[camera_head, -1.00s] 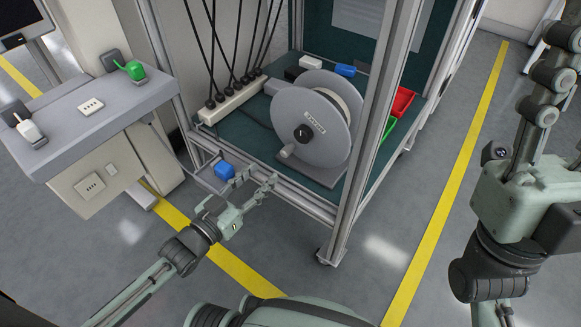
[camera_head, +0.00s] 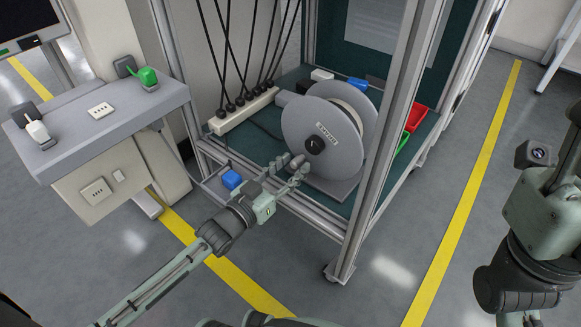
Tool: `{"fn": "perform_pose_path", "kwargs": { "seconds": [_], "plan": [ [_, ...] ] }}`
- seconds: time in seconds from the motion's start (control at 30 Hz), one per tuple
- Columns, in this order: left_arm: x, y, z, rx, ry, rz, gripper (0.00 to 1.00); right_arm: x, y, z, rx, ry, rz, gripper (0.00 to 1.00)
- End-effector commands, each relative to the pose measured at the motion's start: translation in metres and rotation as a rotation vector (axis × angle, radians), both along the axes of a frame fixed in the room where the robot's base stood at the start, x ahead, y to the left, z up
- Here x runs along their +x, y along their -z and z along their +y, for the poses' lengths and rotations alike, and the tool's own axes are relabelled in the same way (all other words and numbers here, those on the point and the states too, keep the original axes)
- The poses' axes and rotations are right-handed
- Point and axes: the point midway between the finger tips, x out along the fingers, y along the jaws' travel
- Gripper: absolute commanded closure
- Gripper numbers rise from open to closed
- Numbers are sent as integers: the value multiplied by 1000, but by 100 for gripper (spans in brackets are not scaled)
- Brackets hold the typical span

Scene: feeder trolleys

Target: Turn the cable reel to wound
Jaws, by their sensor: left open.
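The cable reel (camera_head: 303,119) is a large grey disc-sided drum on the trolley's lower deck, with a dark hub and a label on its near face. Its small grey crank knob (camera_head: 297,161) sticks out low on that face. My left gripper (camera_head: 291,169) is open in front of the reel's lower edge, with its fingertips at the knob. I cannot tell whether they touch it. My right gripper (camera_head: 574,130) is at the right edge, far from the reel and mostly cut off, so its jaw state is unclear.
The trolley's front post (camera_head: 382,140) stands just right of the reel. A blue block (camera_head: 231,179) lies left of my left gripper. A socket strip (camera_head: 243,111) with black cables is behind. Red (camera_head: 417,116) and green (camera_head: 402,142) bins are at right. A grey bench (camera_head: 120,120) stands left.

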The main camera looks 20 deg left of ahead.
Motion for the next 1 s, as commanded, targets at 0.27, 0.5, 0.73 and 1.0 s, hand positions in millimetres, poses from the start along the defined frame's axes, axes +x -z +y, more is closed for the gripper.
{"fn": "perform_pose_path", "kwargs": {
  "seconds": [0.27,0.5,0.73,1.0],
  "plan": [
    [0,0,0,0,0,0,91,0,0,0,0,1,0,60],
    [0,0,0,0,0,0,100,0,0,0,0,1,-1,60],
    [0,-1,0,6,0,-2,100,0,-1,0,1,1,-2,60],
    [2,-7,6,86,-1,-31,100,-4,-9,-1,8,-1,-6,60]
  ]
}}
